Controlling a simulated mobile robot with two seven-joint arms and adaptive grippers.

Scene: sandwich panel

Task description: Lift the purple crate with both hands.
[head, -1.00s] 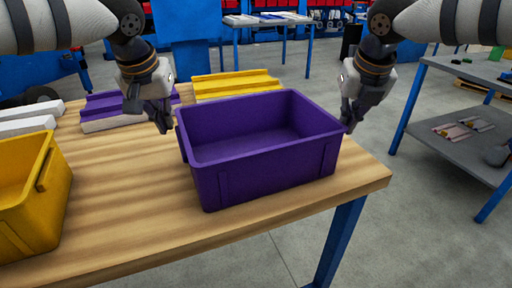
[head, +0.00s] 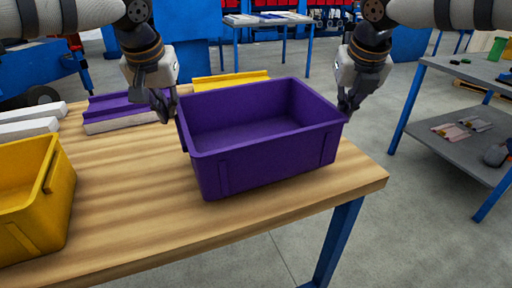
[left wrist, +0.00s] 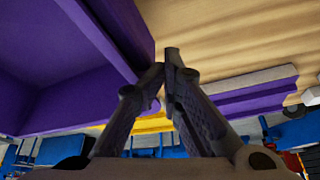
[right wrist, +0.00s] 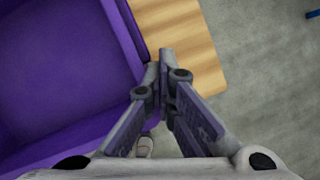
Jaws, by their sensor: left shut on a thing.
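The purple crate (head: 262,160) is open-topped, looks empty and is held roughly level, a little above the table's right part. My left gripper (head: 168,108) is shut on its left rim, and my right gripper (head: 347,108) is shut on its right rim. In the left wrist view the crate (left wrist: 70,95) lies left of the nearly closed fingers (left wrist: 168,62). In the right wrist view the crate (right wrist: 70,70) is also left of the close-set fingers (right wrist: 160,65). The exact grip on the rim is partly hidden by the fingers.
The wooden table (head: 120,190) lies below. A yellow crate (head: 35,200) stands at its left front. Purple (head: 120,103) and yellow (head: 230,80) channel pieces and white bars (head: 30,127) lie behind. A grey shelf unit (head: 465,120) stands right, across open floor.

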